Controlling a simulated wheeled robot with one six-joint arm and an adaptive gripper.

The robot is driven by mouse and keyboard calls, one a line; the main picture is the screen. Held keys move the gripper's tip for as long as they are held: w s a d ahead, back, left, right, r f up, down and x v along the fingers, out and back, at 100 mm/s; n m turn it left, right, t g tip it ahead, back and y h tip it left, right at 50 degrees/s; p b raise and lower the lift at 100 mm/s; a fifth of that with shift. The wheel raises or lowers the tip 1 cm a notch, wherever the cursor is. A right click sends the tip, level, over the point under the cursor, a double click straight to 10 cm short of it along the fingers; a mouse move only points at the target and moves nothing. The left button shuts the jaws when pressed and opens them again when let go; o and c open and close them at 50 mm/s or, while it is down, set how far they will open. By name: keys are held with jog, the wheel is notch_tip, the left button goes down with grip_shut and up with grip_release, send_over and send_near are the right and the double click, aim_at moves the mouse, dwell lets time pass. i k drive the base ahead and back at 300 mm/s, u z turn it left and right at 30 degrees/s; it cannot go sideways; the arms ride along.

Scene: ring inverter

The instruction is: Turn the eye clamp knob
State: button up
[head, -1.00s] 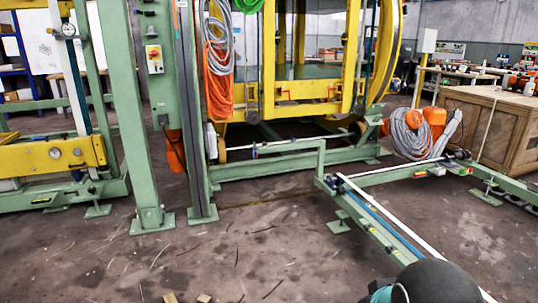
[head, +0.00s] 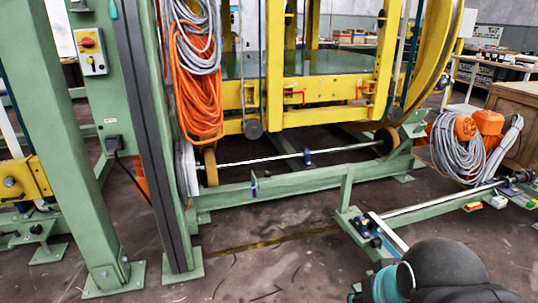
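I cannot tell for certain which part is the eye clamp knob. Small fittings show on the yellow and green ring machine: a blue clamp (head: 307,157) on the long horizontal shaft, a small blue and red fitting (head: 254,186) on the green lower beam, and a red handle (head: 293,93) on the yellow crossbeam. A dark round weight or knob (head: 253,129) hangs below that crossbeam. A black and teal link of my arm fills the bottom right. My gripper is not in view.
A green post (head: 75,150) and a dark rail column stand at left. Orange and grey cables (head: 197,90) hang there. Bare floor (head: 270,255) lies in front.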

aim_at(268, 174)
jog(key=i, duration=1.5)
jog(key=u, duration=1.15)
